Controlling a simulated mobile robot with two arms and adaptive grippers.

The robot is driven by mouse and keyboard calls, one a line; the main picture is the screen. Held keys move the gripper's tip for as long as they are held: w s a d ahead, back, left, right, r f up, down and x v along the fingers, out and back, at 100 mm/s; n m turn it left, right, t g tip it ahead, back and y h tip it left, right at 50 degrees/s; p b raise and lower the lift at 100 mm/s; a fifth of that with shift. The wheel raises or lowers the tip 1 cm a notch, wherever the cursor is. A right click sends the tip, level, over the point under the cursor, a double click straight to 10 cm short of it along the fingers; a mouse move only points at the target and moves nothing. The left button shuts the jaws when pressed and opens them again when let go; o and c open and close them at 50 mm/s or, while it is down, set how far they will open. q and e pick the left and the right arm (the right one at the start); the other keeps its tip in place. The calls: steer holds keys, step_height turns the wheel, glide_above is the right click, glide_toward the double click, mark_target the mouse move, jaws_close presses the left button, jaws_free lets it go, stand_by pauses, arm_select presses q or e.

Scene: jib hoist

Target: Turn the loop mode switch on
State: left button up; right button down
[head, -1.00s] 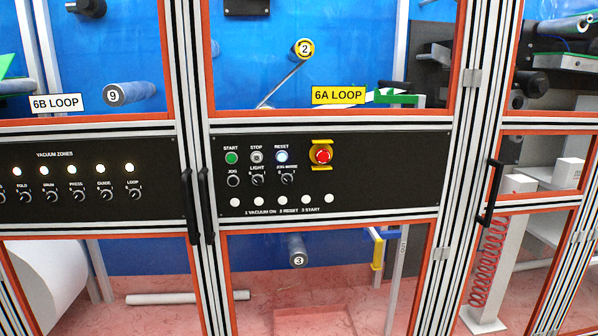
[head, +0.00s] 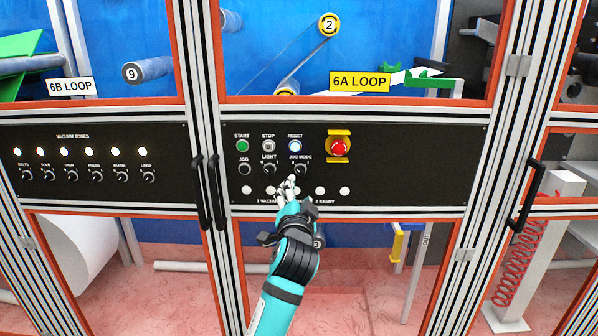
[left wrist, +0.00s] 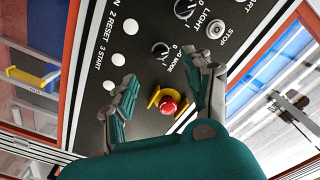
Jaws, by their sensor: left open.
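The black control panel (head: 420,165) under the 6A LOOP sign has a knob labelled JOG MODE (head: 300,169), below the lit RESET button (head: 295,146). That knob also shows in the left wrist view (left wrist: 161,49); its setting is hard to read. No label reading "loop mode" is legible. A knob labelled LOOP (head: 148,176) is at the right end of the vacuum zones panel. My left gripper (head: 288,187) is open and empty, in front of the panel just below the JOG MODE knob. In the left wrist view its fingers (left wrist: 160,76) are spread below that knob, apart from it.
A red emergency button (head: 338,147) on a yellow mount is right of the knob; it also shows between my fingers in the left wrist view (left wrist: 168,106). LIGHT (head: 269,169) and JOG (head: 245,169) knobs are to the left. Black door handles (head: 217,192) stick out beside the panel.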

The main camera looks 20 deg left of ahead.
mark_target(299, 174)
arm_select(q)
steer(key=p+x, duration=0.2)
steer(key=x, duration=0.8)
steer(key=shift+w+f, duration=0.1)
steer(key=shift+w, duration=0.1)
arm_select(e)
steer(key=shift+w+d+r, duration=0.25)
steer(key=shift+d+r, duration=0.05)
steer(key=shift+r, duration=0.3)
steer(key=shift+w+d+r, duration=0.2)
steer(key=shift+d+r, duration=0.05)
steer(key=shift+r, duration=0.3)
arm_select(q)
jaws_close()
arm_select(e)
steer(key=shift+a, duration=0.15)
